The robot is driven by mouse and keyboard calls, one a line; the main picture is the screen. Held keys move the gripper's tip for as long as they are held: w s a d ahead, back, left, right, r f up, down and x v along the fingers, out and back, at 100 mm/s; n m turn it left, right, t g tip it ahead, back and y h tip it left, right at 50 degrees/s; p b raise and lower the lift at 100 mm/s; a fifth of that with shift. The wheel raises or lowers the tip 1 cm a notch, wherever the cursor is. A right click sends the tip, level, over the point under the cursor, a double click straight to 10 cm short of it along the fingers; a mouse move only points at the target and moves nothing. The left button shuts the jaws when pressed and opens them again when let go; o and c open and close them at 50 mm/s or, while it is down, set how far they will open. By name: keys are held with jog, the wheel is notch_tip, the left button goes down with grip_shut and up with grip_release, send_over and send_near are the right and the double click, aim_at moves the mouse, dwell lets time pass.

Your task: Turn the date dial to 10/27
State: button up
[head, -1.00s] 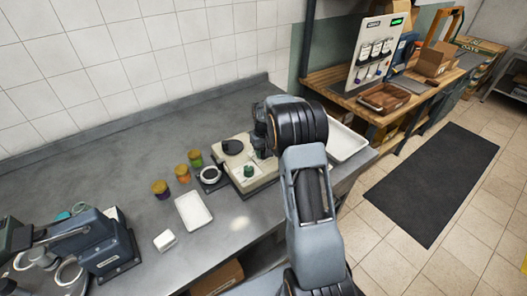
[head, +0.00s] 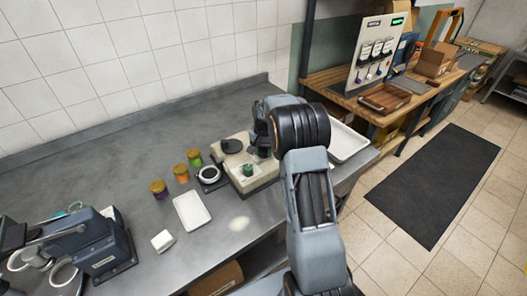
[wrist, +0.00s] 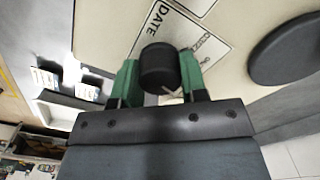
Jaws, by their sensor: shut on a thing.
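The date dial (wrist: 159,67) is a black round knob on a cream machine face, with a "DATE" label (wrist: 168,22) beside it in the wrist view. My gripper (wrist: 160,80) has its two green fingers on either side of the knob and is shut on it. The dial's date marks are mostly hidden or too small to read. In the head view the cream machine (head: 236,180) stands on the steel counter, and my arm covers part of it. A larger black round part (wrist: 287,50) sits right of the dial in the wrist view.
Jars with coloured contents (head: 180,173) stand left of the machine, near a small round black-rimmed stand (head: 208,175). A white tray (head: 191,211) and a small white block (head: 162,240) lie in front. Another pale tray (head: 347,142) lies behind my arm. Dark equipment (head: 98,240) stands at left.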

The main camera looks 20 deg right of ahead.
aim_at(264, 149)
jog(key=shift+m, duration=0.5)
jog(key=o, duration=0.9)
notch_tip(264, 149, up, 14)
jog(key=shift+f+b, duration=0.1)
jog(key=shift+b, duration=0.45)
